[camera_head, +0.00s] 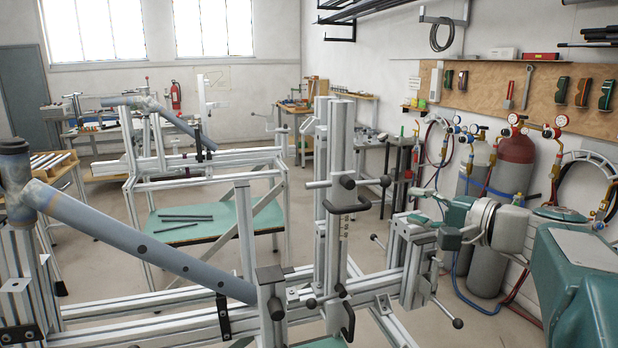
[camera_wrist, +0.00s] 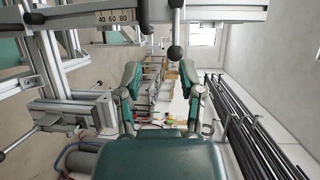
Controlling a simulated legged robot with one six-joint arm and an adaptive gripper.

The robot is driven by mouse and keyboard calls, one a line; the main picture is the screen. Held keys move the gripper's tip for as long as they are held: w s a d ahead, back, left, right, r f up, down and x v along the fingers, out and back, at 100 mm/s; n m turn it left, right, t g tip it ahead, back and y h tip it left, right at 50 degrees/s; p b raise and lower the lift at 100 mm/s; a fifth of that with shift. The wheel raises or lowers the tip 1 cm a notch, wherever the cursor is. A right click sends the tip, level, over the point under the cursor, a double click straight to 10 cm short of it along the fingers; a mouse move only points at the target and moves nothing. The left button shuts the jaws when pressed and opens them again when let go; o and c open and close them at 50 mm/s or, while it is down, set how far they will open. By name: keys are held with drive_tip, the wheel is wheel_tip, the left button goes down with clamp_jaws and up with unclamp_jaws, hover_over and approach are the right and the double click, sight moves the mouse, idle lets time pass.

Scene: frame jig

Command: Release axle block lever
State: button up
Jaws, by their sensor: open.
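My gripper (camera_head: 428,227) is at the right end of the near frame jig, close to the upright axle block (camera_head: 413,268). In the wrist view its two green fingers (camera_wrist: 162,85) are spread apart with nothing between them. A short metal lever with a black ball knob (camera_wrist: 175,53) projects from a scaled rail (camera_wrist: 105,17), beyond the fingertips and roughly between them. I cannot tell whether this is the axle block lever. In the head view another ball-ended lever (camera_head: 457,323) sticks out low at the block's right. The gripper partly hides the block's top.
A blue-grey tube (camera_head: 140,245) slants across the near jig. Gas cylinders (camera_head: 515,160) and hoses stand behind my arm by the wall. A second jig (camera_head: 205,160) and a green-topped table (camera_head: 185,226) are farther back. Dark rods (camera_wrist: 255,130) lie along the wrist view's right.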

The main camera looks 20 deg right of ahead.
sight(373, 183)
drive_tip(key=shift+t, duration=0.4)
drive_tip(key=x, duration=0.3)
drive_tip(key=r+x, duration=0.1)
drive_tip(key=x, duration=0.6)
drive_tip(key=shift+w+d+r, duration=0.2)
drive_tip(key=shift+w+d, duration=0.1)
drive_tip(key=shift+d, duration=0.05)
drive_tip(key=shift+w+a, duration=0.3)
drive_tip(key=shift+d, duration=0.4)
clamp_jaws()
